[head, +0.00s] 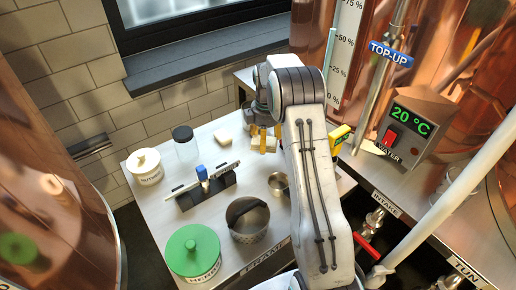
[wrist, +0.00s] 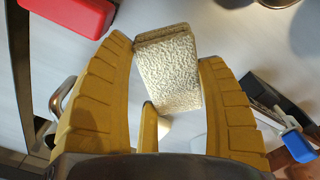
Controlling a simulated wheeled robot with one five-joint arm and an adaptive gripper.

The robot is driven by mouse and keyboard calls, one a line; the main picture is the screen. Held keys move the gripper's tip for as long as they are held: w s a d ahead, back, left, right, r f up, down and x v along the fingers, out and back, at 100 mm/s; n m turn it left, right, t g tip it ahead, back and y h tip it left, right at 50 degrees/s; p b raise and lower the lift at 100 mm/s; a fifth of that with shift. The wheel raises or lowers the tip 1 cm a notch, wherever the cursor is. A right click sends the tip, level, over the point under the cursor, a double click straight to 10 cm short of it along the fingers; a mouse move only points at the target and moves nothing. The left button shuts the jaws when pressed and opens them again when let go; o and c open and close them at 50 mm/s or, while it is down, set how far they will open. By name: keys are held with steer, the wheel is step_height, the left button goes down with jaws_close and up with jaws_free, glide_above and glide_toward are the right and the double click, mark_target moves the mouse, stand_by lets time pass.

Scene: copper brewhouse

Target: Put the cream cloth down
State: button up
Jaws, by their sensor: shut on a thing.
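My gripper (head: 264,142) has yellow fingers and hangs over the back part of the steel table in the head view. In the wrist view its fingers (wrist: 165,85) are shut on the cream cloth (wrist: 170,62), a thick, folded, textured pad. In the head view my gripper and arm hide most of the held cloth. I cannot tell how far it is above the table.
The steel table (head: 222,233) holds a white lidded pot (head: 147,168), a clear jar (head: 187,150), a dark rack (head: 207,190), a metal basket (head: 250,222), a small metal cup (head: 279,184) and a green-lidded pot (head: 194,252). A red block (wrist: 75,14) shows in the wrist view.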

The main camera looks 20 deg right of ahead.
mark_target(258, 155)
steer(key=shift+w+a+f, duration=0.7)
steer(key=shift+w+a, duration=0.05)
steer(key=shift+a, duration=0.15)
steer(key=shift+f+p, duration=0.7)
steer(key=shift+f, duration=1.3)
steer(key=shift+f, duration=0.1)
steer(key=o, duration=1.2)
steer(key=shift+o, duration=0.2)
